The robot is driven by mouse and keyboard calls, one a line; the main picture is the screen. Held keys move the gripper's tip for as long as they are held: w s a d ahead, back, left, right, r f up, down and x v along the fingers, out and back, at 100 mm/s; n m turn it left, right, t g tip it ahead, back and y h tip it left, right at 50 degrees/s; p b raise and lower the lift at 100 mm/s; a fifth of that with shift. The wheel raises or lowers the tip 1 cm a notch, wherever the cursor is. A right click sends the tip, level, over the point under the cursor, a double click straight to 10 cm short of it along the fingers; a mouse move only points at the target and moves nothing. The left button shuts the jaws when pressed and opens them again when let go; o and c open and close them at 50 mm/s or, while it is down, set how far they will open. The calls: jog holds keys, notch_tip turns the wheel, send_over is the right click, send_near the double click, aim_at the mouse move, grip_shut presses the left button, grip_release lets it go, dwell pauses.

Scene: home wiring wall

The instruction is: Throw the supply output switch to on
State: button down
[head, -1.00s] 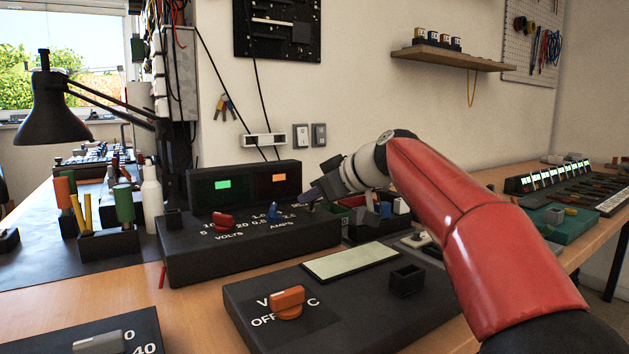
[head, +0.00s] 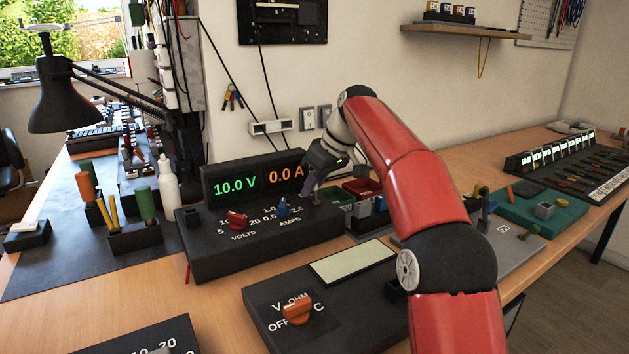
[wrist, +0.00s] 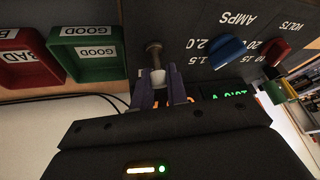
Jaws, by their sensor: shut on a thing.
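The supply (head: 262,247) is a black box with a red VOLTS knob (head: 236,220), a blue AMPS knob (head: 283,208) and a lit display (head: 253,183) reading 10.0 V and 0.0 A. Its output switch is a small metal toggle (wrist: 153,50) with a pale tip, at the panel end beyond the AMPS knob. My gripper (head: 309,190) reaches down to that right end. In the wrist view the purple-grey fingers (wrist: 161,88) are shut on the switch's tip. In the head view the fingers largely hide the switch. Its ON or OFF label cannot be read.
Green (wrist: 85,50) and red (wrist: 25,60) bins marked GOOD and BAD stand close beside the supply's switch end. A black meter with an orange knob (head: 297,310) lies in front. A white bottle (head: 168,183) and tool holders stand to the left.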

jog(key=shift+w+a+g+h, duration=0.1)
jog(key=shift+w+g+h, duration=0.05)
jog(key=shift+g+h, duration=0.2)
dwell(0.4)
jog(key=c, duration=1.4)
grip_release()
